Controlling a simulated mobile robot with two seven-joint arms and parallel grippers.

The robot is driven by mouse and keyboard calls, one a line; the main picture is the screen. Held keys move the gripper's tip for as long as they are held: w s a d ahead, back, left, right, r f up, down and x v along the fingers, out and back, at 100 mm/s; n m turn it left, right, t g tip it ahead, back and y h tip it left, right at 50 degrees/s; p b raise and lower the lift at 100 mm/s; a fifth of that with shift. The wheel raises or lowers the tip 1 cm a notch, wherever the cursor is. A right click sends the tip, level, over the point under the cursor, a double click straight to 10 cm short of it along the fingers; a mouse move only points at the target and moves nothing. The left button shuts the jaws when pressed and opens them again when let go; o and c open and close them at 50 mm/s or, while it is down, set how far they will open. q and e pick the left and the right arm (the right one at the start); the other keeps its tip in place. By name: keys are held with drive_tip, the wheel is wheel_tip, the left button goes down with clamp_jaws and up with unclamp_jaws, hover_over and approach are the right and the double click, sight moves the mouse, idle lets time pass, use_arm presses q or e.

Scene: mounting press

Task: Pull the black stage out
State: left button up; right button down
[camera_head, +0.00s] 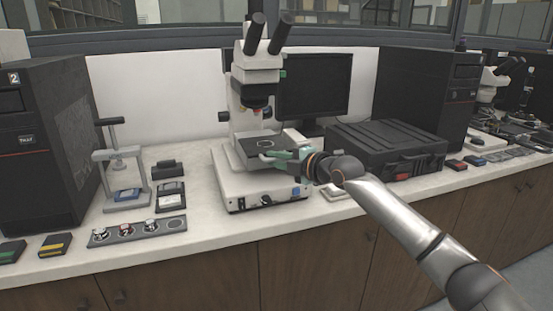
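The black stage (253,143) is a flat dark plate with a round mark, on the white base (236,188) of the microscope (257,75) in the middle of the counter. My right arm comes in from the lower right. Its gripper (273,156) is at the front right edge of the stage, with greenish fingers reaching left along it. The fingers are small and partly merge with the stage, so I cannot tell whether they touch or grip it. My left gripper is out of view.
A small press (102,156) stands left of the microscope, with a strip of round knobs (138,230) in front. A black case (385,140) lies to the right, close behind my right arm. A monitor (325,85) stands behind. The counter's front edge runs below the microscope.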

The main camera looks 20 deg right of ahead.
drive_tip(key=c, duration=1.1)
unclamp_jaws()
drive_tip(key=shift+f, duration=0.25)
drive_tip(key=shift+o, duration=1.1)
drive_tip(key=shift+r, duration=0.2)
drive_tip(key=v, duration=1.2)
drive_tip(key=shift+s, duration=0.2)
